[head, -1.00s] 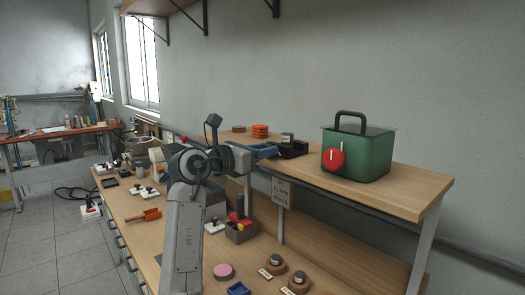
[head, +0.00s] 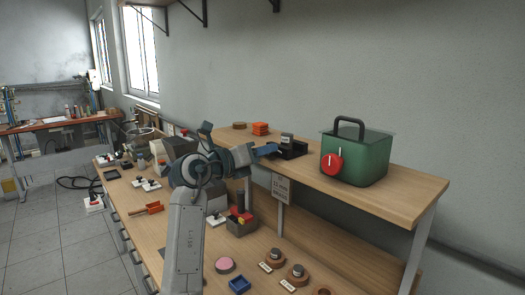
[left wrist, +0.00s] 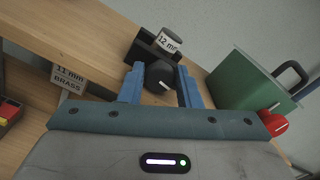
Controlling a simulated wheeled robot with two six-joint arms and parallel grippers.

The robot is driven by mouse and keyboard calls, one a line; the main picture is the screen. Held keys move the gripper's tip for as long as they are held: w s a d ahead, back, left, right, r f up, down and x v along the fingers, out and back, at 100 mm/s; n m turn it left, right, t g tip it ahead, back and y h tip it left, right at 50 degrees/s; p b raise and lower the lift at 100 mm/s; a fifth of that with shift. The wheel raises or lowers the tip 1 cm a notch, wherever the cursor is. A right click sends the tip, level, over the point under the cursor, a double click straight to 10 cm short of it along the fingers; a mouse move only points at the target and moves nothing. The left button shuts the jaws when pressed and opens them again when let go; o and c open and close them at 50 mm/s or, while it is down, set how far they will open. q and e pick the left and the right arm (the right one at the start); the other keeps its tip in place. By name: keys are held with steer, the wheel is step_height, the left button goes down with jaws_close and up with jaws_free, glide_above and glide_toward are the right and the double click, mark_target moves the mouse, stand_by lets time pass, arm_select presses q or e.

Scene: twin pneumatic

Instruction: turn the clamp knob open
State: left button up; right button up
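A black clamp block (head: 293,149) sits on the raised shelf, and it also shows in the left wrist view (left wrist: 146,49). A round black knob (left wrist: 160,77) with a white mark is on its near side. A grey-topped cylinder labelled 12 mm (left wrist: 170,41) stands in the block. My left gripper (head: 266,150) points at the block from the left. In the left wrist view its blue fingers (left wrist: 160,80) are open on either side of the knob, with narrow gaps. I cannot tell whether they touch it. My right gripper is not in view.
A green box (head: 357,158) with a black handle and red dial (head: 332,162) stands right of the block. Orange discs (head: 260,129) lie behind. The shelf's right end is clear.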

arm_select(q)
steer(key=o, duration=0.3)
